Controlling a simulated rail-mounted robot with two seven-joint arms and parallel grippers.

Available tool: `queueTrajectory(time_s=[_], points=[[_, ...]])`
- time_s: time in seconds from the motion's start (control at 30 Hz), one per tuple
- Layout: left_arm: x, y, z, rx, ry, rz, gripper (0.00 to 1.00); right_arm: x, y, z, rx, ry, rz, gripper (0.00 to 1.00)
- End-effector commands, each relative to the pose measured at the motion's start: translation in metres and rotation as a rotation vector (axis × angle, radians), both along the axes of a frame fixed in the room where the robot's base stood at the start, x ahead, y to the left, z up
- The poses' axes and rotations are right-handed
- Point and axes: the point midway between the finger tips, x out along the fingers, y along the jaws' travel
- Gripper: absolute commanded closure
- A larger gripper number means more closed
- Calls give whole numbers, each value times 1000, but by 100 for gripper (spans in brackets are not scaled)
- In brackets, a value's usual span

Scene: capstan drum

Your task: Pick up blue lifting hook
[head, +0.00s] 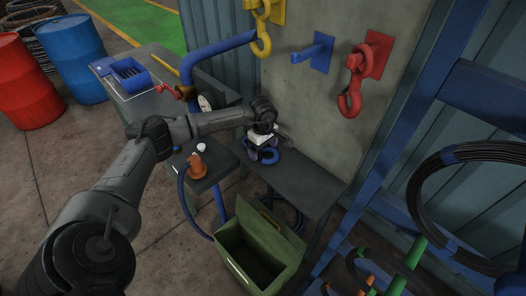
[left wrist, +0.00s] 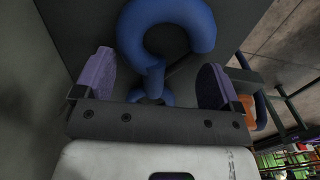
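The blue lifting hook (head: 268,157) lies on a dark grey bench (head: 310,178) against the wall. In the left wrist view its curved part (left wrist: 168,22) is ahead of the fingers, and its narrow shank end lies between them. My left gripper (head: 263,148) is right over the hook, with its fingers spread. The left wrist view shows the open gripper (left wrist: 156,82) with a purple-padded finger on each side of the shank and a gap on both sides. The gripper partly hides the hook in the head view. My right gripper is not in view.
A yellow hook (head: 261,38) and a red hook (head: 350,95) hang on the wall, with a bare blue peg (head: 313,50) between them. A green open bin (head: 258,250) stands below the bench. A side table with an orange object (head: 197,165) is to the left.

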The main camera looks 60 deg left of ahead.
Motion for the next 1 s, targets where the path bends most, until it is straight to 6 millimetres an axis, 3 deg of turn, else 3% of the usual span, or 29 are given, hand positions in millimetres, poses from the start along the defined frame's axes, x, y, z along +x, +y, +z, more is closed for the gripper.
queueTrajectory(time_s=[0.5, 0.77, 1.0], points=[[1, 0, 2, 0, -3, 1, 59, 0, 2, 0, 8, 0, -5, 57], [0, 1, 3, 1, -3, 1, 59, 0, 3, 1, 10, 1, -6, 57], [-2, 3, 16, 2, -4, 5, 59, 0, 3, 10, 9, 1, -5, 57]])
